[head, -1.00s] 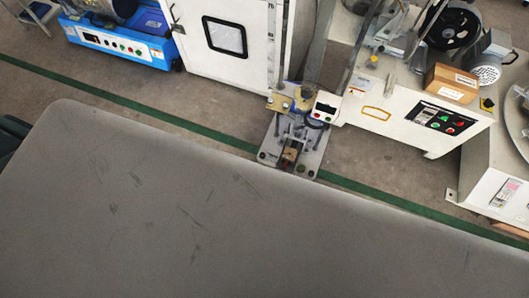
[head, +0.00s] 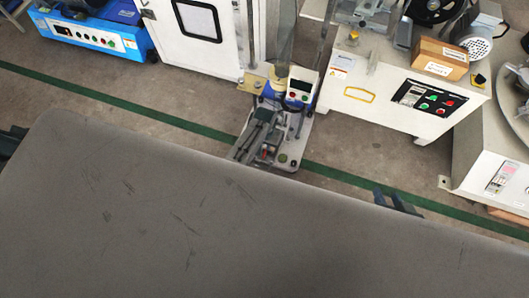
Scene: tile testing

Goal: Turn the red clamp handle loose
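The clamp fixture stands on a pale base plate (head: 290,160) beyond the grey surface's far edge. A small red part (head: 265,154) shows low in the fixture; it is too small to tell how the handle is turned. My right gripper (head: 394,197) shows only as two dark prongs, apart and empty, above the surface's far edge at the right.
A scratched grey surface (head: 200,240) fills the foreground and hides the floor nearest me. A white cabinet (head: 200,50) stands behind the fixture. A white machine with a button panel (head: 425,97) stands to its right. A blue unit (head: 95,38) is at the upper left.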

